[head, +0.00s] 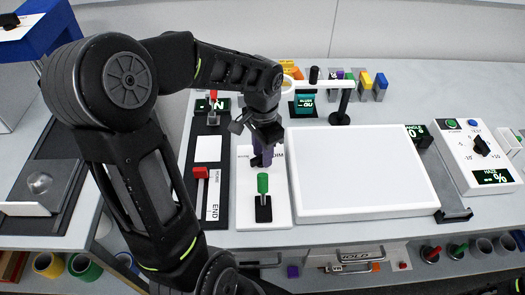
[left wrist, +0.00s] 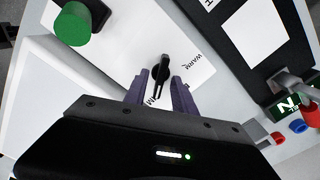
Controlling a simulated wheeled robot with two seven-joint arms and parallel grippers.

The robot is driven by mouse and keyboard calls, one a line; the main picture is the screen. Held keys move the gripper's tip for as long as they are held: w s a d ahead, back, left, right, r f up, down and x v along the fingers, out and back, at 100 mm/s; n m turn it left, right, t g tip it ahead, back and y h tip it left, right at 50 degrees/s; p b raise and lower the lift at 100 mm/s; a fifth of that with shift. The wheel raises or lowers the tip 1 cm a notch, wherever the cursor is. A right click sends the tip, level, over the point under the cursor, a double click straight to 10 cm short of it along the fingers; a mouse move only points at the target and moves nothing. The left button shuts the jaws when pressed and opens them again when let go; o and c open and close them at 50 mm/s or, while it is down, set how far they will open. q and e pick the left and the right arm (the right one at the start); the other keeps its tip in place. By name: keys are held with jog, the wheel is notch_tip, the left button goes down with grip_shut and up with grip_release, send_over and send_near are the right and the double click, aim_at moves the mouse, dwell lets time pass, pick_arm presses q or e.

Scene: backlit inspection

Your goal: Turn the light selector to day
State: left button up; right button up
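The light selector is a small black pointer knob (left wrist: 160,70) on a white panel (head: 246,210). In the left wrist view, its long end points down the picture, between my fingers. "WARM" is readable beside it; I cannot read a day label. My left gripper (head: 262,158) reaches down over the panel and mostly hides the knob in the head view. In the left wrist view its purple fingers (left wrist: 164,97) stand apart on either side of the knob's near end, with visible gaps. My right gripper is not in view.
A green-topped lever (head: 263,185) stands on the same panel, nearer the front. Left of it is a black strip with a red slider (head: 200,173). A blank white light panel (head: 361,167) lies to the right. A dial box (head: 479,152) stands farther right.

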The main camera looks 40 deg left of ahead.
pick_arm(q)
grip_shut()
dwell(0.4)
jog(key=shift+n, duration=0.5)
jog(key=n+b, duration=0.2)
jog(key=n, duration=0.2)
jog(key=shift+a, duration=0.1)
jog(key=n+b, duration=0.1)
jog(key=n, duration=0.2)
jog(key=shift+a+n, duration=0.1)
jog(key=shift+n, duration=0.3)
jog(key=shift+n+b, duration=0.35)
jog(key=shift+n, duration=1.15)
